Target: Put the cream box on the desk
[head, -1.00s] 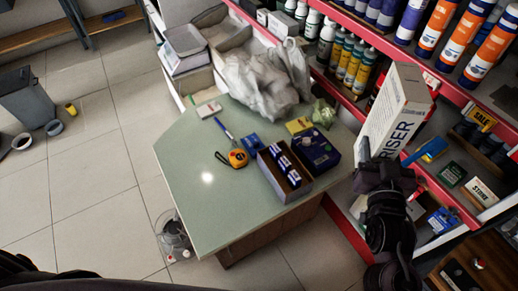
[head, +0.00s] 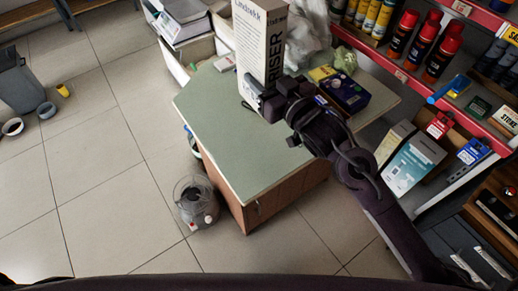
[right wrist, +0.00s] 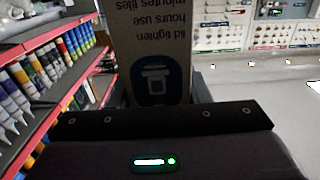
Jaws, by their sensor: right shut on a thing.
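The cream box (head: 252,40) is tall and upright, with dark lettering on its faces. My right gripper (head: 262,98) is shut on its lower part and holds it over the far part of the desk (head: 225,135). I cannot tell whether its base touches the desk. In the right wrist view the box (right wrist: 150,50) stands between the fingers, with a cup drawing and printed text on its face. The desk has a green top and a wooden front. My left gripper is not in view.
A dark blue box (head: 345,92) and a yellow pack (head: 322,73) lie on the desk's right part, near a plastic bag (head: 308,35). Shelves with bottles (head: 440,50) stand at the right. The desk's near left top is clear.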

